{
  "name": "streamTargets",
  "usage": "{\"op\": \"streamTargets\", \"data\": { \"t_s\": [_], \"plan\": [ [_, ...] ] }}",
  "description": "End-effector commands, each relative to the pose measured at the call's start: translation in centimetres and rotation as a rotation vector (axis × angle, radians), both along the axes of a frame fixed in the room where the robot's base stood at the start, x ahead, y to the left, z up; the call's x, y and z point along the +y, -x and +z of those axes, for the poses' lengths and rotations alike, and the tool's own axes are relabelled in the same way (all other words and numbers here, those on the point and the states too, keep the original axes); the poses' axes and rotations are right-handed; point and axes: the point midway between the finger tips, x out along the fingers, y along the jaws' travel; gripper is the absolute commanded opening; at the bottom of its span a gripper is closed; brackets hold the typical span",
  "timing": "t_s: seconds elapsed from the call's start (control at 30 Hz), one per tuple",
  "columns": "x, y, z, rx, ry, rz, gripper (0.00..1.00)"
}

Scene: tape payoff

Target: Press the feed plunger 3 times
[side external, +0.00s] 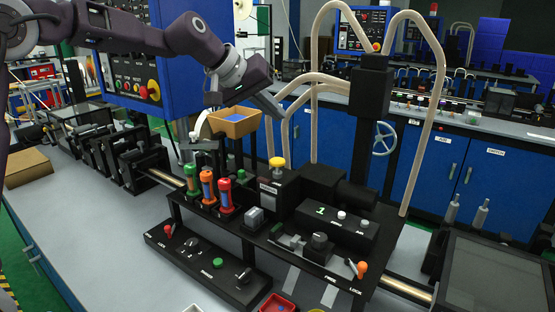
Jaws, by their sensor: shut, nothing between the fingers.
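My gripper (270,104) is shut and empty. It hangs in the air at upper centre, tilted down to the right. A yellow round-topped knob (277,163) stands upright on the black machine below the gripper, with a clear gap between them; it may be the feed plunger, but I cannot read a label on it. A black box (343,230) to the right shows a green "1" (320,211) and carries two white buttons (342,215). A black knob (320,241) and an orange-tipped lever (361,268) sit in front of that box.
An orange bin (235,122) is just left of the gripper. Three coloured cylinders (208,187) stand left of the yellow knob. Beige hoses (314,120) rise right of the gripper. A black control panel (207,266) lies at the front, beside bare grey bench (95,235).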

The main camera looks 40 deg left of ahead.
Motion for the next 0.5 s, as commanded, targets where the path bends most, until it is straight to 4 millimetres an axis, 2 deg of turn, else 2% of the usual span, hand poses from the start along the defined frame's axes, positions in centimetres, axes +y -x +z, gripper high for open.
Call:
{"op": "streamTargets", "data": {
  "t_s": [0.03, 0.13, 0.37, 0.5],
  "plan": [
    [0.0, 0.0, 0.7, -0.002, 0.0, 0.0, 0.0],
    [0.0, 0.1, 1.2, 0.002, -0.001, 0.002, 0.0],
    [0.0, 0.1, 1.0, 0.003, -0.001, 0.002, 0.0],
    [0.0, 0.1, 0.0, 0.006, 0.001, 0.002, 0.0]
  ]
}}
